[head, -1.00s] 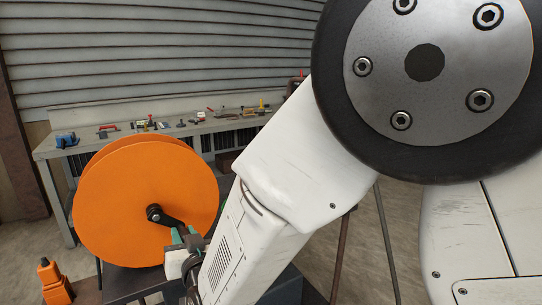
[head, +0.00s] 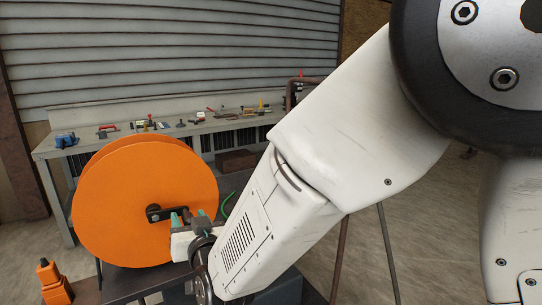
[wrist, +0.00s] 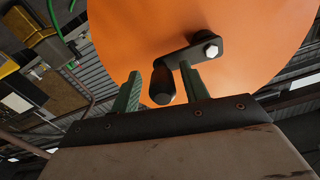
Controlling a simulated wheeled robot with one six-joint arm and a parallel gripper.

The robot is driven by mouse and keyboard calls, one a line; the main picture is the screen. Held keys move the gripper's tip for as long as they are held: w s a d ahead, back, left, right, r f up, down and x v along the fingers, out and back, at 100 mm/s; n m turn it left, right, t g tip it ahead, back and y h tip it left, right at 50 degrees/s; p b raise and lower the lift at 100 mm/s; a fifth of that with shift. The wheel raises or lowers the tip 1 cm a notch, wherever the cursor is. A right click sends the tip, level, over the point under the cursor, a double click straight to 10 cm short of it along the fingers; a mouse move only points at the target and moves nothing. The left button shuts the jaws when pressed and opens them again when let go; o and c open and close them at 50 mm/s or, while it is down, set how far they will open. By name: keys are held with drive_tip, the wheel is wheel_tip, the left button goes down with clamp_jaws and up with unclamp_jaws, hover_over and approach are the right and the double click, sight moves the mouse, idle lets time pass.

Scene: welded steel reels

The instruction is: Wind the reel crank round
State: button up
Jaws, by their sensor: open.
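The large orange reel (head: 120,200) stands upright at the left in the head view and fills the top of the wrist view (wrist: 255,35). Its dark crank arm (head: 160,213) points right from the hub, roughly level, in the head view. In the wrist view the crank arm (wrist: 192,55) runs from a bright hub bolt to a black handle (wrist: 162,84). My gripper (head: 189,219) is at the handle end. Its green fingers are apart, with the handle between them in the wrist view (wrist: 160,76). A gap shows beside the handle; contact with the fingers is unclear.
A grey workbench (head: 100,142) with several small tools stands behind the reel along the shuttered wall. An orange object (head: 53,282) is at the lower left. A dark surface (head: 128,282) lies below the reel. My arm hides much of the right side.

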drive_tip(key=v, duration=0.6)
drive_tip(key=shift+s+d, duration=0.15)
drive_tip(key=shift+s, duration=0.2)
wheel_tip(320, 180, down, 8)
drive_tip(key=s+n+g, duration=0.2)
drive_tip(key=s+g, duration=0.1)
drive_tip(key=g, duration=0.2)
drive_tip(key=s+d+f+g+h, duration=0.2)
drive_tip(key=s+d+g+h, duration=0.15)
drive_tip(key=d+g, duration=0.2)
drive_tip(key=s+d+r+m+g+h, duration=0.1)
drive_tip(key=s+d+r, duration=0.3)
drive_tip(key=d, duration=0.8)
drive_tip(key=s+d+r+m+g+h, duration=0.1)
drive_tip(key=s+d+r, duration=0.4)
drive_tip(key=d, duration=0.7)
drive_tip(key=s+d+r+m+g+h, duration=0.1)
drive_tip(key=s+d+r+m+h, duration=0.2)
drive_tip(key=d, duration=0.8)
drive_tip(key=shift+s+d+r+m+h, duration=0.45)
drive_tip(key=shift+s+r, duration=0.25)
drive_tip(key=shift+s, duration=0.2)
